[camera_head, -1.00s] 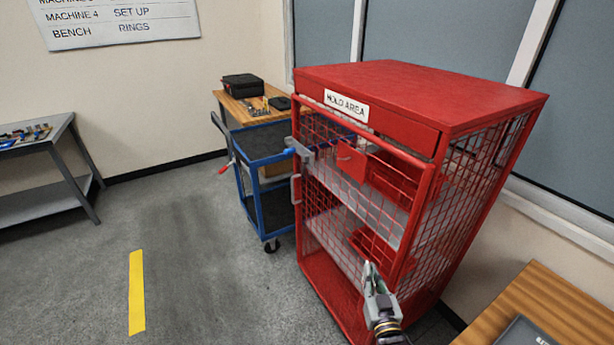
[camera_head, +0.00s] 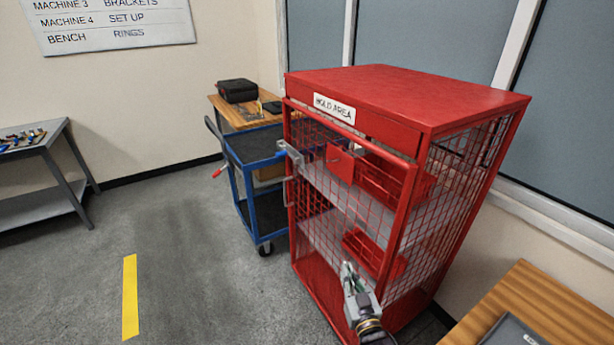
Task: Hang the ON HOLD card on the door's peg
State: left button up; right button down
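The red mesh cabinet (camera_head: 405,95) with the HOLD AREA sign (camera_head: 334,108) stands right of centre. Its mesh door (camera_head: 396,215) faces me and looks shut. A plain red square plate or card (camera_head: 340,165) shows at the upper door, with a small light spot near its top that may be the peg. I see no lettering on it, and cannot tell if it is the ON HOLD card. My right gripper (camera_head: 348,272) is in front of the lower door, pointing up, with nothing visible in it. Its fingers look close together. My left gripper is out of view.
A grey and blue latch-like part (camera_head: 289,153) sticks out at the door's left edge. A blue trolley (camera_head: 256,145) stands left of the cabinet. A wooden table (camera_head: 535,305) is at lower right. The floor on the left is clear, with a yellow stripe (camera_head: 130,297).

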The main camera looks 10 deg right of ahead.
aim_at(333, 171)
pick_arm(q)
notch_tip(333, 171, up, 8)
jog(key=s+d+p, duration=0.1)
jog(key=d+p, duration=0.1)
jog(key=p, duration=0.5)
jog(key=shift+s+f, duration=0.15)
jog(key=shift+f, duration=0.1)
pick_arm(e)
jog(key=w+a+r, duration=0.4)
jog(key=w+r, duration=0.6)
jog(key=r, duration=0.1)
jog(key=w+a+r+n+y, duration=0.1)
jog(key=w+a+r, duration=0.3)
jog(key=w+r, duration=0.7)
jog(key=shift+r+y, duration=0.3)
jog(key=shift+w+d+f, duration=0.1)
jog(key=shift+d, duration=0.25)
